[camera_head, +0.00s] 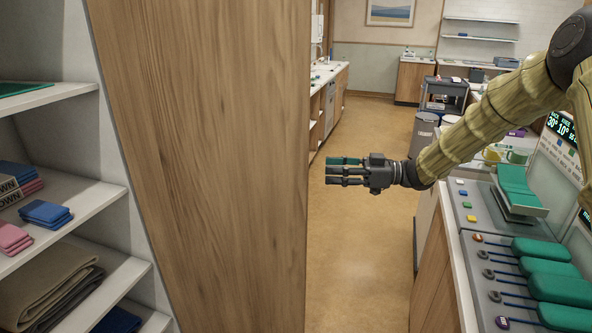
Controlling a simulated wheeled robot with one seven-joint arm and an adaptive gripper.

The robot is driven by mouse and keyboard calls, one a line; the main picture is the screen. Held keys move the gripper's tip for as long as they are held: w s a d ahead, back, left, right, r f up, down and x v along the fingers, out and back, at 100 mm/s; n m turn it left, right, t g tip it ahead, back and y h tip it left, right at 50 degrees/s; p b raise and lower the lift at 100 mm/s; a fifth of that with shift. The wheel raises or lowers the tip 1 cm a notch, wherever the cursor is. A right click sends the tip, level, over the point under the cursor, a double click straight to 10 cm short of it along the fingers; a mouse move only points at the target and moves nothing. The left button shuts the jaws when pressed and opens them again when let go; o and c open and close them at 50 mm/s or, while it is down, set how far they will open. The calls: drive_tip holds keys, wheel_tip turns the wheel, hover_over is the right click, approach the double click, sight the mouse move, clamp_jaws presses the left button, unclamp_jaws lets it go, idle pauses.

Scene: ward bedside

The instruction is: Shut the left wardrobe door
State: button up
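The left wardrobe door (205,165) is a tall brown wooden panel. It stands open and fills the middle left of the view. Its right edge runs from top to bottom, with open floor beyond it. The wardrobe's white shelves (75,215) show uncovered to its left. My gripper (334,171) is dark, to the right of that edge, with its fingers pointing left towards the door. In the picture a small gap separates the fingertips from the door; the depth between them is unclear. I see several parallel finger parts and no clearly held thing. The door's handle is not visible.
The shelves hold folded blue cloths (46,213) and brown blankets (45,285). A counter (459,285) with green pads and coloured buttons stands at the right, below my arm. Grey bins (423,133) stand farther back. The floor (352,260) between door and counter is clear.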

sight(296, 169)
drive_tip(key=a+p, duration=0.1)
drive_tip(key=a, duration=0.2)
drive_tip(key=a+p, duration=0.1)
drive_tip(key=a, duration=0.3)
drive_tip(key=w+a+p, duration=0.1)
drive_tip(key=a, duration=0.2)
drive_tip(key=shift+a+p, duration=0.3)
clamp_jaws()
